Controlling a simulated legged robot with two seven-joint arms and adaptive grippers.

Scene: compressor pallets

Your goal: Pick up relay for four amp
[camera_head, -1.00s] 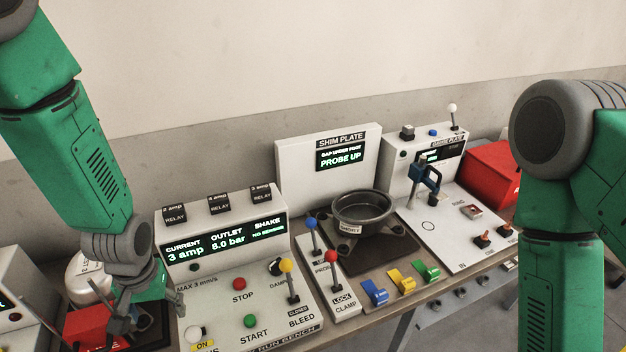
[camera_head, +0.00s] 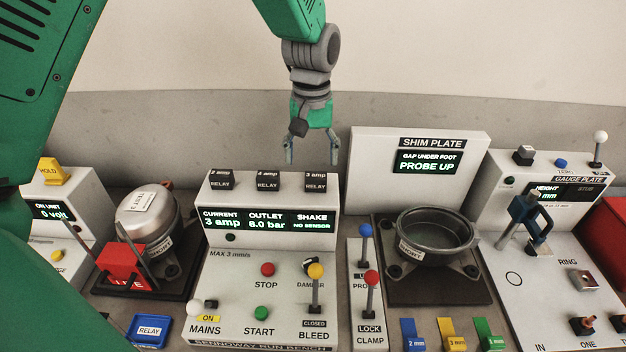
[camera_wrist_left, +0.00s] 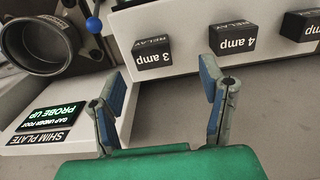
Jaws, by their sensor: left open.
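The 4 amp relay (camera_head: 268,181) is a small black block, the middle one of three on top of the white run bench (camera_head: 215,270). The 3 amp relay (camera_head: 316,182) is to its right, and another relay (camera_head: 220,180) is to its left. My left gripper (camera_head: 310,150) is open and empty, pointing down above and behind the 3 amp relay. In the left wrist view, upside down, the 4 amp relay (camera_wrist_left: 233,38) is at top centre, beyond the left gripper's fingers (camera_wrist_left: 168,98). My right gripper is out of view.
A blue tray labelled RELAY (camera_head: 150,329) lies left of the bench. The shim plate panel (camera_head: 365,165) stands right of my left gripper. A dark round pan (camera_head: 435,258) and the gauge plate station (camera_head: 530,295) are further right. A small compressor (camera_head: 145,222) stands left.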

